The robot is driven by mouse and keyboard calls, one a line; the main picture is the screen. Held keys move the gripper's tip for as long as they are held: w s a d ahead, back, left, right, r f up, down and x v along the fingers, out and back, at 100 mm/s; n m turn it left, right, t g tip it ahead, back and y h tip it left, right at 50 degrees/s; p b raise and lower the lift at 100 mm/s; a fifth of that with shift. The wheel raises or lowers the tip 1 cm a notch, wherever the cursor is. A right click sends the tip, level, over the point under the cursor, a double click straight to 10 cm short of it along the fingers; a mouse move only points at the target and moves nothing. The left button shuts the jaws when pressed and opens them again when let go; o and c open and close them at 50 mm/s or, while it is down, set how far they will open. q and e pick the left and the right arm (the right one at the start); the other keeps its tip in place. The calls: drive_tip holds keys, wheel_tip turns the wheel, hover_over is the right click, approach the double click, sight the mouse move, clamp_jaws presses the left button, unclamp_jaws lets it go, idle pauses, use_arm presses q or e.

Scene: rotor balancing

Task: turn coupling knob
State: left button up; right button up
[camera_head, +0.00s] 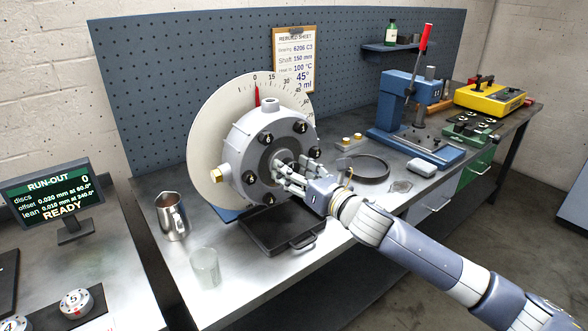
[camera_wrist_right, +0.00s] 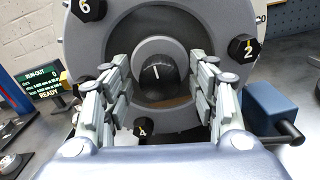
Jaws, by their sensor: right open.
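The coupling knob appears to be the round black knob (camera_wrist_right: 158,88) with a white line, at the centre of the grey rotor hub (camera_head: 240,150) in the wrist view. The line stands nearly upright. My right gripper (camera_head: 284,172) is in front of the hub; its fingers also show in the wrist view (camera_wrist_right: 164,75), open on both sides of the knob. I see gaps between the fingers and the knob, and cannot judge the depth left. In the head view the fingers hide most of the knob. My left gripper is not in view.
Black numbered bolts, such as bolt 2 (camera_wrist_right: 243,47), ring the hub. A white graduated disc (camera_head: 215,105) stands behind it. A black tray (camera_head: 265,238) lies below. A metal jug (camera_head: 172,217) and a glass (camera_head: 205,268) stand left. The monitor (camera_head: 48,193) reads READY.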

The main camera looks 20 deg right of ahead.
drive_tip(key=c, duration=1.1)
drive_tip(key=shift+o, duration=0.2)
